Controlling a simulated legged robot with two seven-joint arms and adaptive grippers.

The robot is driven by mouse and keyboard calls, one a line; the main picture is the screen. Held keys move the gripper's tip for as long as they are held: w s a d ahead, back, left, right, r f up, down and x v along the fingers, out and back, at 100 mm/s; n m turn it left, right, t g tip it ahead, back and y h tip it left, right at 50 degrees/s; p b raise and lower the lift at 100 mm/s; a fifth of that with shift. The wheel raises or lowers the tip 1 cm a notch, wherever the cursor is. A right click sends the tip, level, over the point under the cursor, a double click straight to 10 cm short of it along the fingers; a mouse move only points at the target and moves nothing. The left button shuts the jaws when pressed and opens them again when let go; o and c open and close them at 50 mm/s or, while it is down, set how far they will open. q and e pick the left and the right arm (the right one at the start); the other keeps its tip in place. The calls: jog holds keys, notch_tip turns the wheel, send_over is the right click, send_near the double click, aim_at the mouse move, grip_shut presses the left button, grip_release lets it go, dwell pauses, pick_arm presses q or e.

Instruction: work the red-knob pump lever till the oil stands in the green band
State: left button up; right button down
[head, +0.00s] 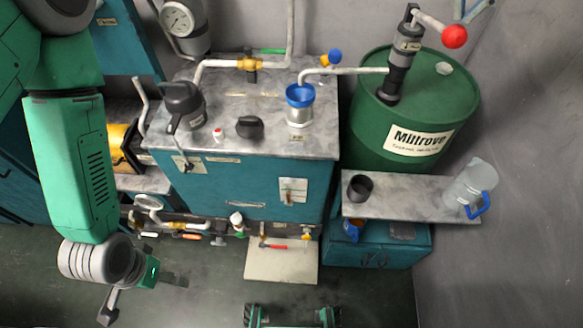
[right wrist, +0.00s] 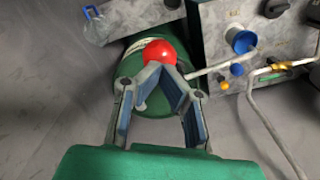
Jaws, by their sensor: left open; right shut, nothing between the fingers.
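The hand pump (head: 403,60) stands on the green drum (head: 420,110), with its lever sticking out to the right and ending in a red knob (head: 454,36). The spout pipe runs left to above a blue-rimmed filler (head: 300,97) on the teal tank (head: 240,185). In the right wrist view, my right gripper (right wrist: 162,68) is shut and empty, its fingertips converging at the red knob (right wrist: 160,51); whether they touch it I cannot tell. My left gripper (head: 125,292) is open, low at left, away from the pump. I cannot make out the oil level or green band.
A shelf (head: 410,190) in front of the drum holds a dark cup (head: 360,187) and a clear jug (head: 472,183). A black can (head: 183,105) and a black cap (head: 249,127) are on the tank top. A grey wall bounds the right side.

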aim_at(448, 48)
notch_tip(448, 48, down, 13)
jog(key=b, duration=0.4)
jog(key=shift+f+b, duration=0.15)
jog(key=shift+b, duration=0.15)
dwell(0.4)
jog(key=shift+f, duration=0.1)
notch_tip(448, 48, up, 6)
jog(key=p, duration=0.6)
jog(key=shift+r, duration=0.3)
notch_tip(448, 48, up, 9)
jog(key=shift+f, duration=0.1)
dwell(0.9)
